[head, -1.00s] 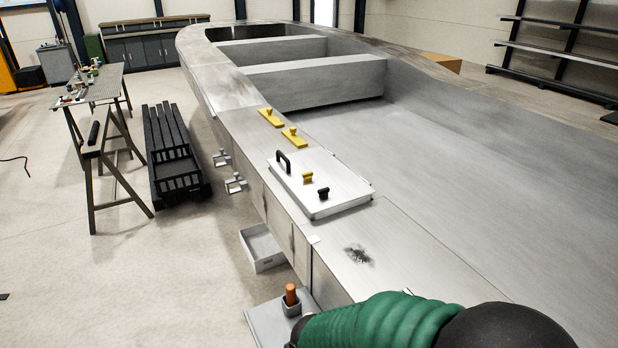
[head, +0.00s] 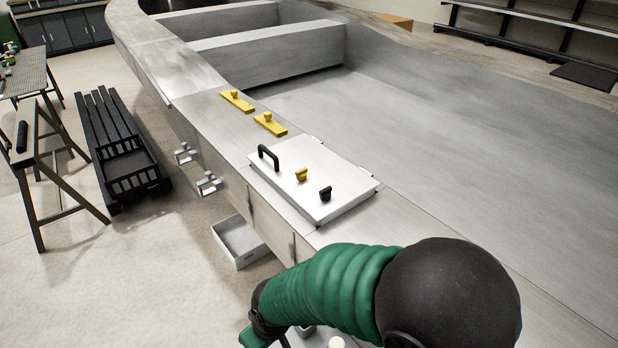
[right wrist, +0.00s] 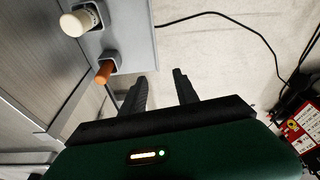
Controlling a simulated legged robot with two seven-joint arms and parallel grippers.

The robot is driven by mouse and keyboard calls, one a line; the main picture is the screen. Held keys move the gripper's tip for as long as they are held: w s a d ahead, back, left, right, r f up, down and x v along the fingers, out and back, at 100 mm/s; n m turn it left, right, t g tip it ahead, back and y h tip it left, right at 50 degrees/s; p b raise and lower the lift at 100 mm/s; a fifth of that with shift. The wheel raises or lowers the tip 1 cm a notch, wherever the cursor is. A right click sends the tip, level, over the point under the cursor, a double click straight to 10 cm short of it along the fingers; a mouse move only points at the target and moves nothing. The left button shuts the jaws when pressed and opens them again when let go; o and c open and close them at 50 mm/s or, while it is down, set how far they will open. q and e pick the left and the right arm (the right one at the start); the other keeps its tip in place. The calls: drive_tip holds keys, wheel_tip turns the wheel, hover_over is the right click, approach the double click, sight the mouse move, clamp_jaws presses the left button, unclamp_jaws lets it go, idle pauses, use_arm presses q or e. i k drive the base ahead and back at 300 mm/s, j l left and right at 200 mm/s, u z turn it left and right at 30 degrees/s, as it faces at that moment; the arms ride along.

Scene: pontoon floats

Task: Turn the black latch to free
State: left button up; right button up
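The black latch (head: 326,193) is a small black knob near the front right corner of a silver hatch lid (head: 345,203) in the head view. The lid lies flat on the pontoon deck and looks closed. A yellow latch (head: 301,174) and a black handle (head: 268,155) are also on the lid. My green right arm is below the lid in the head view, apart from the latch. My right gripper (right wrist: 161,75) shows in the right wrist view with its fingers apart and nothing between them. My left gripper is out of view.
Two yellow fittings (head: 269,123) sit behind the lid. A grey tray (head: 238,244) and metal brackets (head: 208,184) are at the pontoon's side. In the right wrist view, a grey holder (right wrist: 120,32) carries an orange-brown handle (right wrist: 104,72) and a white-capped item (right wrist: 75,23).

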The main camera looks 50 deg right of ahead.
sight(326, 194)
drive_tip(key=i+j+z, duration=0.1)
drive_tip(key=i+z, duration=0.4)
drive_tip(key=i+j+z, duration=0.3)
drive_tip(key=i+z, duration=0.15)
